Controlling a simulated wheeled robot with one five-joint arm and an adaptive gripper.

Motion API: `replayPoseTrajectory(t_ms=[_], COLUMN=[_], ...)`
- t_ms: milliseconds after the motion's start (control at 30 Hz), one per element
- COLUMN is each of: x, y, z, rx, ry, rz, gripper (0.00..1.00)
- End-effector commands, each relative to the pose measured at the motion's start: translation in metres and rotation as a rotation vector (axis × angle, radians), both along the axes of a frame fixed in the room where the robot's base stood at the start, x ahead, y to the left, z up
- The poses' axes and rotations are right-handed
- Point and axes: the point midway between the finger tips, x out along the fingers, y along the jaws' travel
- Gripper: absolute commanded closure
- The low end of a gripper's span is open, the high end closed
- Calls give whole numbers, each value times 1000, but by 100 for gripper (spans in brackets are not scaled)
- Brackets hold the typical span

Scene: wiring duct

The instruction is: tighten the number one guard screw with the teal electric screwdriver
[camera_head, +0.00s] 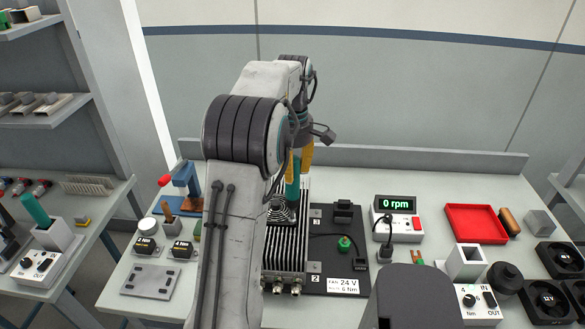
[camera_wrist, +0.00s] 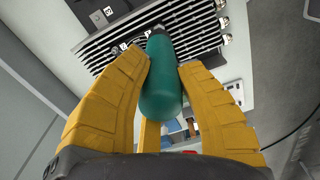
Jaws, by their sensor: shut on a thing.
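My gripper (camera_head: 300,160) has yellow fingers shut around the teal screwdriver (camera_head: 292,182), which hangs roughly upright over the finned grey block (camera_head: 285,262). The wrist view shows the teal body (camera_wrist: 161,92) between my finger pads (camera_wrist: 164,58), with the dark fins (camera_wrist: 110,45) beyond. A ringed guard (camera_head: 282,213) sits on the block below the screwdriver. The screwdriver's tip and the guard screws are hidden or too small to tell, so I cannot tell whether the tip touches a screw. My arm covers the block's left side.
Right of the block lies a black board (camera_head: 330,262) with a 24 V, 6 Nm label. Beyond are the 0 rpm display unit (camera_head: 397,217), red tray (camera_head: 482,223) and black fans (camera_head: 548,300). A blue stand (camera_head: 185,185) is left. Another teal handle (camera_head: 36,210) stands on the left table.

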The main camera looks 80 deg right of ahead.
Motion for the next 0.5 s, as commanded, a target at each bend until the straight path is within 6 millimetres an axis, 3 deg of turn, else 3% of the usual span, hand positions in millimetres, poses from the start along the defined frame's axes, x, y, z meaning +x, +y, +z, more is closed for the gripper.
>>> replayPoseTrajectory(t_ms=[500], x=[0], y=[-1], z=[36], rx=[-5], ry=[0], rz=[0], gripper=[100])
